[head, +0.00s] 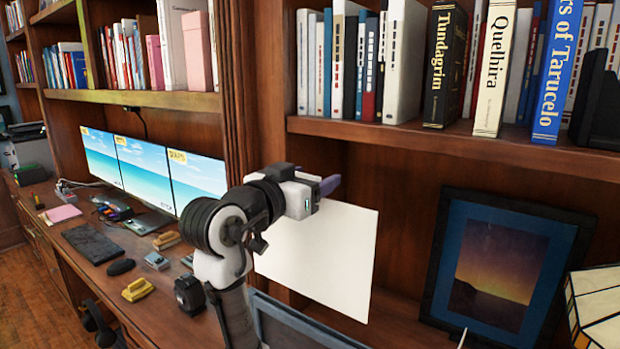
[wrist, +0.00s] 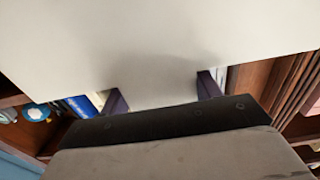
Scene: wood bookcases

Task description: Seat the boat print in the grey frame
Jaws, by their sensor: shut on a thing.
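My gripper (head: 322,186) is shut on a large white sheet (head: 320,262), which hangs below and beside the fingers in the head view. Its face toward the head camera is blank, so no boat picture shows; I take it to be the boat print. In the wrist view the sheet (wrist: 160,40) fills the upper part, and the purple fingers of my gripper (wrist: 160,93) show at its lower edge. A grey-blue frame (head: 318,333) stands low at the bottom of the head view, below the sheet. Only its upper part shows; my arm and the picture's edge hide the rest.
A dark-framed sunset picture (head: 505,262) leans against the bookcase back at right, beside a patterned lamp shade (head: 598,305). A bookshelf (head: 450,138) with several books runs above. The desk at left holds monitors (head: 150,172), a keyboard (head: 93,243) and small items.

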